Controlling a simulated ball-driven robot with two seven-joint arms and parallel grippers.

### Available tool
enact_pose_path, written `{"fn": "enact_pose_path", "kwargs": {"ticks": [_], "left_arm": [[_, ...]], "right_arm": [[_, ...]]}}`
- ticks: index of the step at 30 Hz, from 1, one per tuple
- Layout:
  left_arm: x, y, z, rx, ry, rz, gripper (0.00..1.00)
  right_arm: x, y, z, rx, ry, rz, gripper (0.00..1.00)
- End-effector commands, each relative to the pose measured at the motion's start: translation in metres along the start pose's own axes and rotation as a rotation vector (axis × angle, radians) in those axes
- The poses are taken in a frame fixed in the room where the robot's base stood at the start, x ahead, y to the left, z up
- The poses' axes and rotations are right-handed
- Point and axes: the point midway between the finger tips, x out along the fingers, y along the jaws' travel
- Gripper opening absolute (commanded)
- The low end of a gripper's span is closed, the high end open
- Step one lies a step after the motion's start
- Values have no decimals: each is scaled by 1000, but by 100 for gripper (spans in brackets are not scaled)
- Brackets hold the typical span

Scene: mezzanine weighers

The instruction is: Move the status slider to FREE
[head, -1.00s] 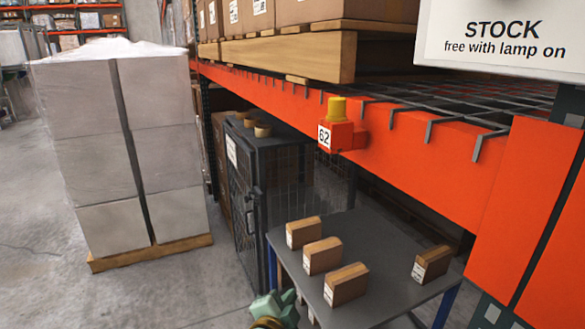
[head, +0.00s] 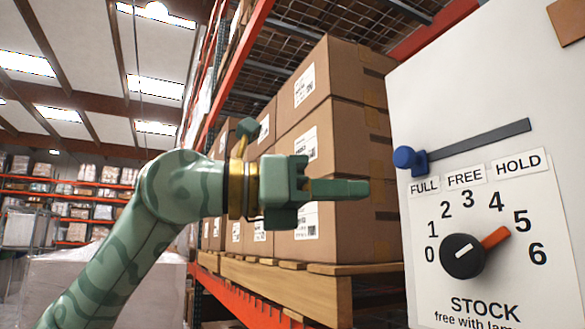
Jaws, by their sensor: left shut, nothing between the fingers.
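The status slider's blue knob (head: 406,158) sits at the left end of a dark slot (head: 480,140) on the white stock panel (head: 440,90). The knob stands above the FULL label (head: 424,185). The FREE label (head: 465,177) is in the middle and the HOLD label (head: 517,165) is at the right. My left gripper (head: 362,189) is shut and empty, its fingertips pointing right. In the picture they are a little left of and below the knob, apart from it. My right gripper is not in view.
Stacked cartons (head: 345,120) on a wooden pallet (head: 300,285) stand behind my left gripper. An orange rack beam (head: 240,300) runs below them.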

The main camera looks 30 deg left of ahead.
Motion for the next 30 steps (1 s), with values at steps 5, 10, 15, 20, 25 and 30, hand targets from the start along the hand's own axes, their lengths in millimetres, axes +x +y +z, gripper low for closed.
{"fn": "enact_pose_path", "kwargs": {"ticks": [5, 10, 15, 20, 25, 30], "left_arm": [[-48, 15, 43, 40, 13, 223, 0], [-43, 22, 50, 36, 17, 266, 0], [-8, 31, 51, 35, 19, 263, 0], [18, 38, 51, 35, 17, 262, 0], [29, 41, 49, 37, 15, 263, 0], [30, 41, 48, 37, 15, 262, 0]], "right_arm": [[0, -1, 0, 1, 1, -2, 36], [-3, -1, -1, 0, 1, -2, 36], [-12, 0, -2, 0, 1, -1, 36], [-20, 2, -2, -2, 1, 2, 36], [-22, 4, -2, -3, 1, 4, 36], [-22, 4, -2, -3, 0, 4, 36]]}}
